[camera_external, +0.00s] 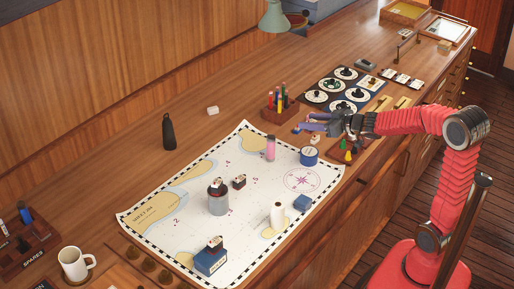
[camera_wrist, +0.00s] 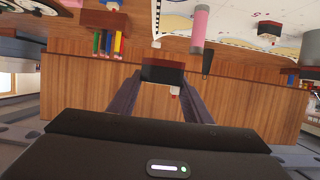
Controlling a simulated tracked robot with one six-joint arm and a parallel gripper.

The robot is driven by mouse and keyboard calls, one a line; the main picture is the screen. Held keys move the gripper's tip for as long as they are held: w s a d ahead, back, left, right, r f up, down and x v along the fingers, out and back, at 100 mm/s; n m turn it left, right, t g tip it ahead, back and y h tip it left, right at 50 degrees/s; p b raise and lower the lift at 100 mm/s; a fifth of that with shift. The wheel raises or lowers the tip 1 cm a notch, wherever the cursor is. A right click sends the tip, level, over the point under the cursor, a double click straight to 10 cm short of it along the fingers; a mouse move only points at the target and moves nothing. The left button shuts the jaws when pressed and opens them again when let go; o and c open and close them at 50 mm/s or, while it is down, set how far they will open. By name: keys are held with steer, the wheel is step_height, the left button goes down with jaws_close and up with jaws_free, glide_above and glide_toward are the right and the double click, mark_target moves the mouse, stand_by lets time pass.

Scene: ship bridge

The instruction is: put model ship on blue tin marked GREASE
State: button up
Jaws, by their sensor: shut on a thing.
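My gripper (camera_external: 308,127) is above the worktop near the pen block, shut on a small model ship. In the wrist view the ship (camera_wrist: 162,72) has a black and red hull and a small white part, pinched between the two fingertips (camera_wrist: 160,85). A round blue tin (camera_external: 309,156) with a pale label stands on the chart's right end, below my gripper in the picture; its lettering is too small to read. The ship is apart from this tin. Its outline is mostly lost against the gripper in the external view.
A pink cylinder (camera_external: 270,149) stands left of the tin. A block of coloured pens (camera_external: 281,105) is behind. Other small ships are on the chart (camera_external: 239,181), on a grey canister (camera_external: 218,204) and on a blue box (camera_external: 211,263). A white cylinder (camera_external: 277,216) and small blue block (camera_external: 302,202) stand in front.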

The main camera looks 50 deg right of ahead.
glide_above(309, 151)
steer(key=shift+s+f, duration=0.1)
steer(key=shift+f, duration=3)
steer(key=shift+f, duration=1.85)
steer(key=shift+f, duration=0.1)
steer(key=o, duration=1.1)
steer(key=shift+s+r, duration=0.3)
steer(key=shift+s, duration=0.2)
steer(key=shift+v, duration=3.25)
